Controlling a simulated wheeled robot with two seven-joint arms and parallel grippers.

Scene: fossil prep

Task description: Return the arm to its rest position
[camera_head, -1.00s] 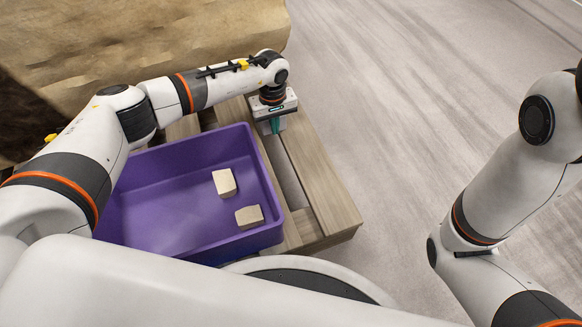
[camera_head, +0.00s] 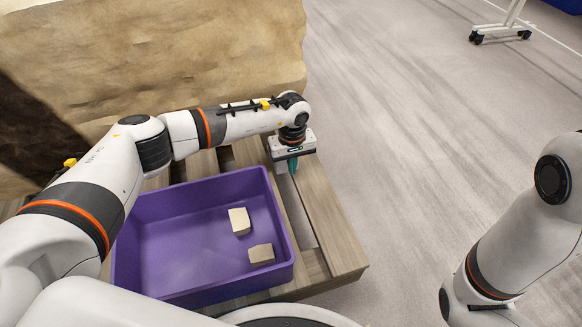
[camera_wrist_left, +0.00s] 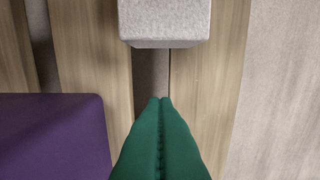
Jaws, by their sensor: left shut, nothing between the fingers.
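My left arm reaches in from the left in the head view, over the purple bin. My left gripper (camera_head: 292,168) points down above the pallet's slats, just right of the bin. In the left wrist view its green fingers (camera_wrist_left: 160,104) are pressed together with nothing between them. My right arm (camera_head: 520,235) shows at the right edge; its gripper is out of the picture.
The purple bin (camera_head: 283,232) holds two pale blocks, one (camera_head: 239,221) behind the other (camera_head: 261,254). It stands on a wooden pallet (camera_head: 335,240). A large tan rock-like mass (camera_head: 170,60) is behind. A wheeled stand (camera_head: 500,30) is far right; the floor between is clear.

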